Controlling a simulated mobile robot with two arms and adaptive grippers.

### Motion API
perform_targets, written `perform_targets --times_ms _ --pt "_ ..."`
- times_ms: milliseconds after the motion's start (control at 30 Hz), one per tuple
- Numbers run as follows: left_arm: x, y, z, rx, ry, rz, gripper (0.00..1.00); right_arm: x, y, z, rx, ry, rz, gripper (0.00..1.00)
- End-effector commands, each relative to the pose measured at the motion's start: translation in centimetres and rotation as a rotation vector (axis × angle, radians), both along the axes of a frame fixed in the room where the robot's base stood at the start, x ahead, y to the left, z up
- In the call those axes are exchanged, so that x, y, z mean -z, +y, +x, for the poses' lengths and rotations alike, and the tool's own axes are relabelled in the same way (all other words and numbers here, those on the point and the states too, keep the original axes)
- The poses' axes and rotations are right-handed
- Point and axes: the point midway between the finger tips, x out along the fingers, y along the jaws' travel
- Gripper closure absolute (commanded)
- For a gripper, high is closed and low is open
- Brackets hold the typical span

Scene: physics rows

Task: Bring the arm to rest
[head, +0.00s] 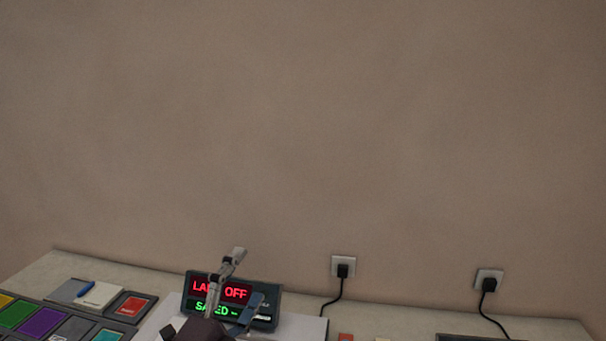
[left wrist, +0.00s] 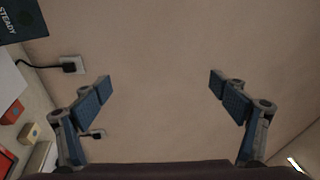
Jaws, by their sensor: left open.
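My left gripper (head: 245,283) shows at the bottom of the head view, in front of the display. In the left wrist view its two blue-padded fingers (left wrist: 160,90) are wide apart, with nothing between them but bare wall behind. My right gripper is in neither view. The dark display box (head: 265,294) stands on the table at the back, with red lit text ending in "OFF" and green text below. My gripper hides part of both lines. A corner of a dark box marked "STEADY" (left wrist: 22,18) shows in the left wrist view.
The table (head: 140,277) runs along the plain wall (head: 300,130). Coloured panels (head: 42,321), a notepad with a blue pen (head: 97,293) and a red-topped box (head: 131,305) lie at left. Two plugged sockets (head: 343,267) (head: 489,280) have black cords. Small blocks (left wrist: 30,133) lie near the display.

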Motion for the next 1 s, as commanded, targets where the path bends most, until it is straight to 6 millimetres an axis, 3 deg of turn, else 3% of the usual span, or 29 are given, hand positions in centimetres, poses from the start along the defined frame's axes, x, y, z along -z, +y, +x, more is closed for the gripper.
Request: perform_targets --times_ms 33,167,300,400,600,867,1000 --pt "2.7 1.8 -0.6 -0.065 0.129 -0.116 0.10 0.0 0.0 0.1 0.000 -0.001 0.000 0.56" --pt "10.5 6.2 -3.4 -0.245 0.459 -0.392 0.10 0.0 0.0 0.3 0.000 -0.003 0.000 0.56" --pt "18.9 9.1 -9.4 -0.439 0.793 -0.637 0.10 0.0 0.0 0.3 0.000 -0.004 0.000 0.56" --pt "23.4 10.0 -14.6 -0.566 0.993 -0.768 0.10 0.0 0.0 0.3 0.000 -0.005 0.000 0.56" --pt "28.4 10.2 -23.3 -0.758 1.270 -0.924 0.10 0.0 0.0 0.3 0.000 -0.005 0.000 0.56" --pt "31.0 9.6 -32.7 -0.953 1.522 -1.034 0.10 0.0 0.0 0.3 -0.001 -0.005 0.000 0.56" --pt "35.2 9.5 -32.1 -0.969 1.540 -1.027 0.10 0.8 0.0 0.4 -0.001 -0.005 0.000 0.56"
